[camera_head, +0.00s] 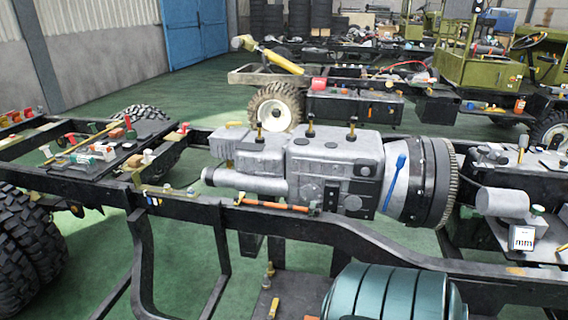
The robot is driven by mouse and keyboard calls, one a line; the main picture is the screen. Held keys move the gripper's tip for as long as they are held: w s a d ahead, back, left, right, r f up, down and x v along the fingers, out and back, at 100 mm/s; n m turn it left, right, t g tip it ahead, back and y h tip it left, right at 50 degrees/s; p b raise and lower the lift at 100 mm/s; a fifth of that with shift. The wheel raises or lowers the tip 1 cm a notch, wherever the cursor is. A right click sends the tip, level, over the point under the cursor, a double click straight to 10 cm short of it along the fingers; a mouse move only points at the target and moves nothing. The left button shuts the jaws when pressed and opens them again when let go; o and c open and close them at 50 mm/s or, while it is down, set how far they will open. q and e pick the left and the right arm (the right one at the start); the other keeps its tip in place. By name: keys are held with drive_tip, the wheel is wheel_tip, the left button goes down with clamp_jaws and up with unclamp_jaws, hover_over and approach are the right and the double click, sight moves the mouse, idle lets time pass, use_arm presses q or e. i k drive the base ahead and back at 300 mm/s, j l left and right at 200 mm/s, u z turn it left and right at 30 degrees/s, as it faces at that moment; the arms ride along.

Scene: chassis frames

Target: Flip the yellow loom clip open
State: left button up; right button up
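I cannot single out the yellow loom clip for certain. A small yellow piece (240,198) sits on the near black frame rail (370,238), at the left end of an orange bar (275,206). It is too small to tell whether it is a clip, or open or shut. Other small yellowish fittings (167,188) lie on the rail further left. A yellow upright piece (274,307) shows low in the picture, below the rail. Neither of my grippers is in view.
A grey gearbox (335,160) with a blue strap-like piece (394,184) fills the middle. A teal ribbed tank (395,293) stands at the front. A cluttered black tray (125,150) lies left. Large tyres (25,245) stand at the left edge. Green floor (185,255) shows between.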

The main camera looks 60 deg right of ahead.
sight(238, 198)
drive_tip(key=z, duration=1.65)
